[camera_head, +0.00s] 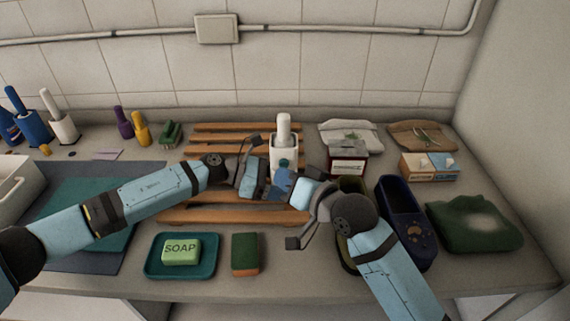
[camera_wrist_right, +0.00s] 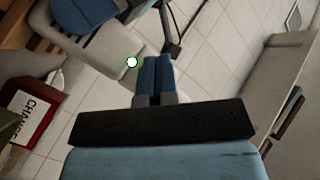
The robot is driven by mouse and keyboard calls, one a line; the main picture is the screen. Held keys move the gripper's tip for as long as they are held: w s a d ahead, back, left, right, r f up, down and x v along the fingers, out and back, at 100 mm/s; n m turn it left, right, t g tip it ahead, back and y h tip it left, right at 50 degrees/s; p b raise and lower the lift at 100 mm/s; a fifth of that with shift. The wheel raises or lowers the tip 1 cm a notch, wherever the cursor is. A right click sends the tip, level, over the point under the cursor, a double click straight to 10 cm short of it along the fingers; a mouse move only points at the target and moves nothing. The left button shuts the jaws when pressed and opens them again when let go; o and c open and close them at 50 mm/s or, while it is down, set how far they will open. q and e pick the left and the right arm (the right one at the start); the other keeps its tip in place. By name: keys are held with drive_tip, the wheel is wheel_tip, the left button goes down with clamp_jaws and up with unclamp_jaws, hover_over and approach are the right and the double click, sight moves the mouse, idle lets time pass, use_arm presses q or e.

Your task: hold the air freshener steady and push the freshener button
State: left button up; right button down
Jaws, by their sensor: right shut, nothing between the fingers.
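The white air freshener (camera_head: 284,150), with a narrower rounded top, stands upright at the rear of the wooden slatted rack. Dark blue fingers cover its lower front. A pale body with a small white round spot, probably the freshener (camera_wrist_right: 100,52), is beyond my fingers in the right wrist view. My right gripper (camera_head: 288,186) is shut and empty in front of the freshener; its blue fingertips (camera_wrist_right: 157,62) lie together in the wrist view. I cannot tell whether they touch it. My left gripper (camera_head: 267,180) is close at the freshener's left front; its grip is hidden.
The slatted rack (camera_head: 190,215) lies under both grippers. A red-and-white box (camera_head: 348,165) stands right of the freshener, with dark blue (camera_head: 402,215) and olive slippers nearer. A soap dish (camera_head: 152,265) and sponge (camera_head: 245,255) lie in front. A green cloth (camera_head: 470,225) is at right.

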drive_tip(key=s, duration=0.6)
idle(0.5)
use_arm(q)
drive_tip(key=o, duration=0.8)
drive_tip(key=shift+a, duration=0.1)
